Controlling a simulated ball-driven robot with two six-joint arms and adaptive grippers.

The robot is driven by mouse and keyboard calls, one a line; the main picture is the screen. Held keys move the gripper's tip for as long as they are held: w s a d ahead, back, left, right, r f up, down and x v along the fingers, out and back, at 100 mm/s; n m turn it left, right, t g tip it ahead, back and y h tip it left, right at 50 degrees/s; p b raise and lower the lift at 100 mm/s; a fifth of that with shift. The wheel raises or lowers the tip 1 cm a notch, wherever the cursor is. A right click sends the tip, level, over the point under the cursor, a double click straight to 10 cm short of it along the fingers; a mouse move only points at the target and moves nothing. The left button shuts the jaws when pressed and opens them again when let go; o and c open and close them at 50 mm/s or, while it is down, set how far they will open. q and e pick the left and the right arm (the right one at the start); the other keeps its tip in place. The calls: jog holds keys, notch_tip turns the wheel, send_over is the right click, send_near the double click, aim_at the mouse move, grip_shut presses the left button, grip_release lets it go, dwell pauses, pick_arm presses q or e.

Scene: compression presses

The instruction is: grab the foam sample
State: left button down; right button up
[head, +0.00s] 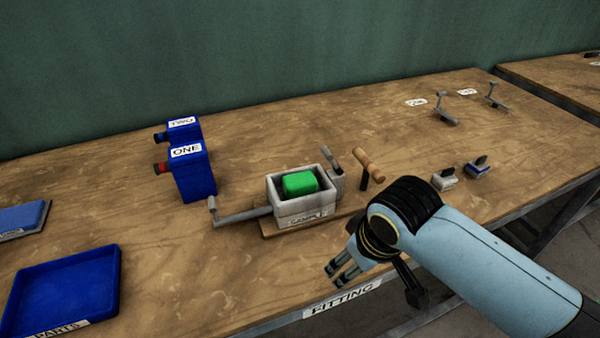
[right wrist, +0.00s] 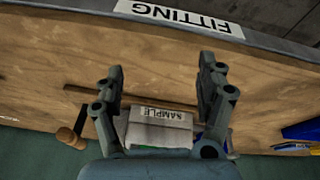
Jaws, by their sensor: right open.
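The green foam sample (head: 301,183) sits inside an open-topped grey box labelled SAMPLE (head: 303,214) on the workbench. The box has a crank arm on its left and a clamp piece on its right. My right gripper (head: 342,272) is open and empty, in front of the box near the bench's front edge. In the right wrist view, the two fingers of the gripper (right wrist: 162,88) stand apart, with the SAMPLE box (right wrist: 160,130) beyond and between them. The foam is not clearly visible there. My left gripper is not in view.
Blue boxes labelled ONE (head: 192,175) and TWO (head: 183,131) stand left of the sample box. A wooden-handled lever (head: 369,165) stands at its right. A blue PARTS tray (head: 65,290) lies at front left. Small clamps (head: 446,108) are at back right. The bench between tray and box is clear.

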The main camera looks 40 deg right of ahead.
aim_at(301, 179)
jog(key=w+r+m+t+p, duration=0.1)
jog(key=w+r+m+p, duration=0.2)
jog(key=w+r, duration=1.1)
jog(key=x, duration=0.3)
jog(key=w+x, duration=0.1)
jog(key=x, duration=0.1)
jog(key=shift+d+f, duration=0.15)
jog(key=shift+d, duration=0.25)
jog(key=shift+w+p+x, duration=0.15)
jog(key=shift+p+x, duration=0.1)
jog(key=shift+x, duration=1.25)
jog(key=shift+w+p+x, duration=0.2)
jog(key=shift+p+x, duration=0.05)
jog(key=shift+x, duration=1.2)
jog(key=shift+d, duration=0.1)
jog(key=c, duration=0.6)
